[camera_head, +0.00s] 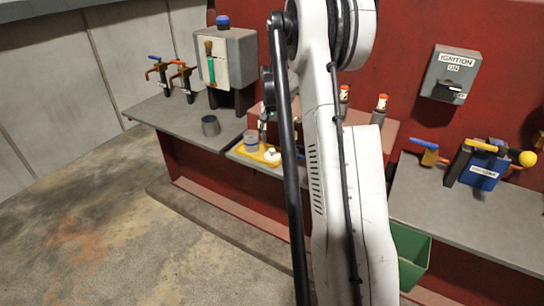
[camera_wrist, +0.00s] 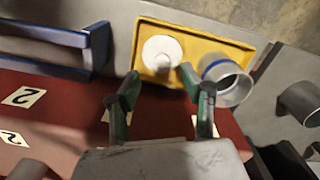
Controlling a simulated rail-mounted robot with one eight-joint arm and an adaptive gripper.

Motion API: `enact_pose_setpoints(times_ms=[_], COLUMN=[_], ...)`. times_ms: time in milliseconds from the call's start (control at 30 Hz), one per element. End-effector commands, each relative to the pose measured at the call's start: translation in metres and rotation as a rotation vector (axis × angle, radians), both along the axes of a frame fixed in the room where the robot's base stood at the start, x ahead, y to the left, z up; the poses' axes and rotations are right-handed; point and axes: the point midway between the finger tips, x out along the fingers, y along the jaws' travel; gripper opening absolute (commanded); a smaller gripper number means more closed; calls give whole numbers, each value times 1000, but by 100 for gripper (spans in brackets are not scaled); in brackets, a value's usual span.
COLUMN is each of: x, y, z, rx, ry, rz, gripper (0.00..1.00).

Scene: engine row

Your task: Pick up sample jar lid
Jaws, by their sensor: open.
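The sample jar lid is a white round disc (camera_wrist: 161,52) lying on a yellow tray (camera_wrist: 215,42) in the wrist view. It also shows in the head view as a white disc (camera_head: 273,156) on the yellow tray (camera_head: 263,159), just left of my arm. A grey jar with a blue band (camera_wrist: 228,80) stands at the tray's right side in the wrist view. My gripper (camera_wrist: 160,76) is open and empty, its two green-and-dark fingers pointing toward the lid, with the lid seen between and beyond the fingertips. The right fingertip appears close to the jar; I cannot tell whether they touch.
A blue handle (camera_wrist: 60,38) lies left of the tray in the wrist view. Orange-capped bottles (camera_head: 380,103) stand behind my arm. A green bin (camera_head: 411,255) hangs at right.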

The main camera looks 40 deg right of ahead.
Motion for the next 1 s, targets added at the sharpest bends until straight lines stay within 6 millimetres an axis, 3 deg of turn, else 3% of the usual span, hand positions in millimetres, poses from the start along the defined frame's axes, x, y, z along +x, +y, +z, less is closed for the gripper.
enact_pose_setpoints(times_ms=[267,600,833,1000], x=[1,3,3,3], y=[1,1,1,1], z=[-15,-56,-58,-57], rx=[0,0,0,0], ry=[0,0,0,0], rz=[0,0,0,0], gripper=[42,42,42,19])
